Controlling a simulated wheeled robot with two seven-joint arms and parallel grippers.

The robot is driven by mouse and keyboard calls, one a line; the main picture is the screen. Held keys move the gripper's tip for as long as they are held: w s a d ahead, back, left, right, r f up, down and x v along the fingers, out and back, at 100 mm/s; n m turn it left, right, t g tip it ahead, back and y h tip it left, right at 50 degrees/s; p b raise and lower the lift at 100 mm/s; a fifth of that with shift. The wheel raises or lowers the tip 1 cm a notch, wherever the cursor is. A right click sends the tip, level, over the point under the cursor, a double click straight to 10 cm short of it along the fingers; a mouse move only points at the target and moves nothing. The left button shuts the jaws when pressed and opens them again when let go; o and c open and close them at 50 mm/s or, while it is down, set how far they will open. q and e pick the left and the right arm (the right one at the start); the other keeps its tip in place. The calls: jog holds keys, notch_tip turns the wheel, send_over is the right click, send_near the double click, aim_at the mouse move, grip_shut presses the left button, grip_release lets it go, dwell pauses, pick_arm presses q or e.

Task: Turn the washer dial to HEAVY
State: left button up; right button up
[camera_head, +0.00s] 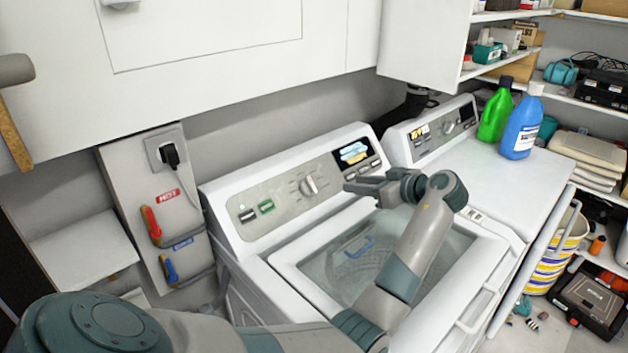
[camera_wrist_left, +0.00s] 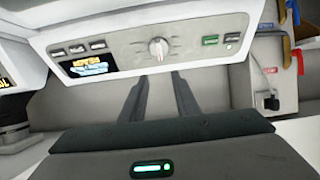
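The washer dial (camera_head: 310,186) is a round light knob on the grey control panel of the nearer white washer (camera_head: 230,194). The dial also shows in the wrist view (camera_wrist_left: 158,49), where the panel appears upside down. A small red mark shows near the dial there. The labels around it are too small to read, so I cannot tell its setting. My left gripper (camera_head: 350,186) is right of the dial in the head view, apart from it. In the wrist view its two dark fingers (camera_wrist_left: 159,77) are spread with a gap and point toward the dial. My right gripper is not in view.
The washer has a small display (camera_head: 353,153) and buttons right of the dial. Its glass lid (camera_head: 338,270) lies below my arm. A green bottle (camera_head: 495,113) and a blue bottle (camera_head: 521,128) stand on the second machine. A white cabinet (camera_head: 220,35) overhangs the panel.

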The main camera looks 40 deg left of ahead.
pick_arm(q)
jog(key=b, duration=0.4)
send_near(311, 180)
jog(key=x, duration=0.7)
jog(key=shift+s, duration=0.1)
jog(key=shift+a+f, duration=0.1)
jog(key=shift+a, duration=0.15)
grip_shut()
